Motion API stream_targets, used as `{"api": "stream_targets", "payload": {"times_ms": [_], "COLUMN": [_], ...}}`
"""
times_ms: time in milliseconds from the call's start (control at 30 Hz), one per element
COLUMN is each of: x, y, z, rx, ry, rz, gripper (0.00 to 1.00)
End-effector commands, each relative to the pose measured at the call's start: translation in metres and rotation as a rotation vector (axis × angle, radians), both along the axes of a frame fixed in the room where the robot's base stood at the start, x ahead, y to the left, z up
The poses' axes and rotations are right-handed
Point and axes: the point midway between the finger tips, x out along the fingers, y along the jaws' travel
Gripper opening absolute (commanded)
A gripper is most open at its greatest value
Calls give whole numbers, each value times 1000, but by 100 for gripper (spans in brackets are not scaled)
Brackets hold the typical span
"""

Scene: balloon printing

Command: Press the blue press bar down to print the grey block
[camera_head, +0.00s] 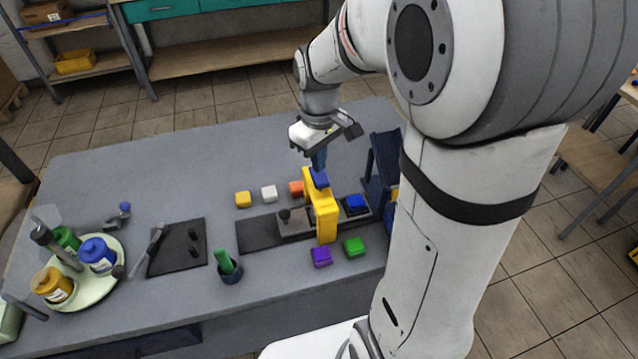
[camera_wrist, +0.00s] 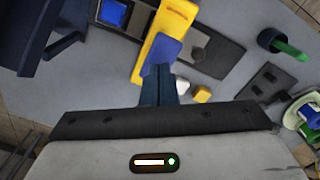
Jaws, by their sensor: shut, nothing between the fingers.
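The blue press bar (camera_head: 320,178) sits at the top of the yellow press frame (camera_head: 326,215). It also shows in the wrist view (camera_wrist: 165,49), at my fingertips. My gripper (camera_head: 319,163) is shut and empty, pointing down at the bar. I cannot tell whether the tips touch it. A grey piece with a dark knob (camera_head: 297,223) lies on the black base left of the frame, partly under it. It also shows in the wrist view (camera_wrist: 192,52). I cannot make out a separate grey block; the space under the press is hidden.
A blue block (camera_head: 356,203) sits on the base right of the press. Yellow (camera_head: 243,199), white (camera_head: 269,193) and orange (camera_head: 296,188) blocks lie behind; purple (camera_head: 321,256) and green (camera_head: 354,246) in front. A dark blue stand (camera_head: 384,160) rises at right.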

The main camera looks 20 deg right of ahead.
Motion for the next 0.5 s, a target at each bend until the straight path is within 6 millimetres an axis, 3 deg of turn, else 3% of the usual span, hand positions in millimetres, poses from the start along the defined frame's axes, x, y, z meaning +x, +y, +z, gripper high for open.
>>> {"api": "stream_targets", "payload": {"times_ms": [500], "x": [0], "y": [0], "z": [-19], "rx": [0], "ry": [1], "rz": [0], "gripper": [0]}}
